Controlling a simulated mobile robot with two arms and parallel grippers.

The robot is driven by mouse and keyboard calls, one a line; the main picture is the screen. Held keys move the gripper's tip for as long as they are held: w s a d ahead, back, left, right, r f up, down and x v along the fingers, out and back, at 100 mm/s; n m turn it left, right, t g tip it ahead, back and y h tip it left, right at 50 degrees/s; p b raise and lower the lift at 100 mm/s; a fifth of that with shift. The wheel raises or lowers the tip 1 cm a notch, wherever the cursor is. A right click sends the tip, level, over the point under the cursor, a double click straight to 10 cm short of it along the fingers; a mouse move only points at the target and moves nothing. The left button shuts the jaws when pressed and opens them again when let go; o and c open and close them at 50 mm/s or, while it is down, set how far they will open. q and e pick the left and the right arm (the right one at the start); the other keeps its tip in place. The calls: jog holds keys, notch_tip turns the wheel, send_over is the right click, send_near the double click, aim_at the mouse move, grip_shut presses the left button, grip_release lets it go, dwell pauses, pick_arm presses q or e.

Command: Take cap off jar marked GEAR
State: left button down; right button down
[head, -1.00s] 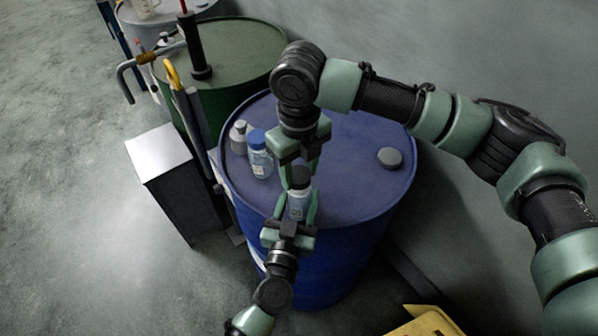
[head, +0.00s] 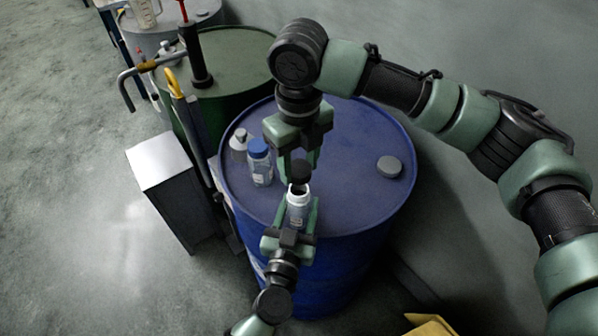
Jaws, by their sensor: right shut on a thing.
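A small pale jar (head: 298,203) stands upright between the fingers of my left gripper (head: 297,212), which is shut on it at the drum's near side. The jar's mouth is open, with a dark opening at the top. A dark cap (head: 300,173) sits just above the mouth and apart from it, slightly to the back. My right gripper (head: 300,164) comes down from above and is shut on this cap. The jar's label is too small to read, so I cannot make out the word GEAR.
The blue drum (head: 350,196) carries a blue-capped jar (head: 260,163), a grey-capped bottle (head: 239,143) and a round grey bung (head: 389,166). A green drum (head: 235,70) with a pump (head: 194,52) stands behind left. A grey metal box (head: 172,193) stands left. The drum's right top is mostly clear.

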pick_arm(q)
jog(key=c, duration=0.5)
grip_release()
jog(key=shift+s, duration=0.1)
